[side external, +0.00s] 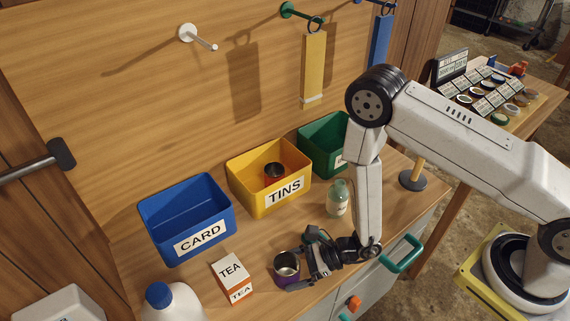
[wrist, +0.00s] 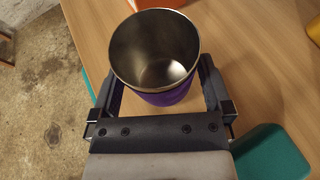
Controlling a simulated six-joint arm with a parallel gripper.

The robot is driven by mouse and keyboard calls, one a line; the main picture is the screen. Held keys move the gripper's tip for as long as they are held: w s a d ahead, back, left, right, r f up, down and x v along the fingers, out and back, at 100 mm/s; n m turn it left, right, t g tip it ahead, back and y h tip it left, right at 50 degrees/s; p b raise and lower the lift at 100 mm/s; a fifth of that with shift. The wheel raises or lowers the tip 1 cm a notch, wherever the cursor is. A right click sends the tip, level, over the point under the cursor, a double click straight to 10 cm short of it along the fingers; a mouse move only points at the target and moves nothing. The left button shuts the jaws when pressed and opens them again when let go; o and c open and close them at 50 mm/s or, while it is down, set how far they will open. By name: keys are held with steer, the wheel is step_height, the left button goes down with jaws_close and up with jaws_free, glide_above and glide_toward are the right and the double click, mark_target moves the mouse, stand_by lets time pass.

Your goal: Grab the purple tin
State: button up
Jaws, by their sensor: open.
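The purple tin (side external: 287,268) stands upright on the wooden counter, between the tea box and my gripper. It is open at the top and its bare metal inside shows. In the wrist view the purple tin (wrist: 165,97) sits between the two fingers, with its purple outside low on the near side. My gripper (side external: 300,267) is low over the counter and open, its fingers on either side of the tin. In the wrist view my gripper (wrist: 160,88) has a finger left and right of the tin; I cannot tell whether either touches it.
A tea box (side external: 232,277) stands left of the tin and a white jug (side external: 178,302) at the front. Blue CARD (side external: 187,218), yellow TINS (side external: 242,188) and green (side external: 318,146) bins line the back; the yellow one holds a tin (side external: 273,171). A glass jar (side external: 338,199) stands behind my gripper.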

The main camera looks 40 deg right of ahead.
mark_target(287, 262)
steer(key=shift+w+a+f, duration=0.2)
steer(key=shift+w+a, duration=0.05)
steer(key=shift+a, duration=0.25)
steer(key=c, duration=1)
steer(key=shift+o, duration=0.2)
steer(key=shift+r, duration=0.25)
steer(key=shift+r, duration=4.75)
steer(key=shift+w, duration=0.15)
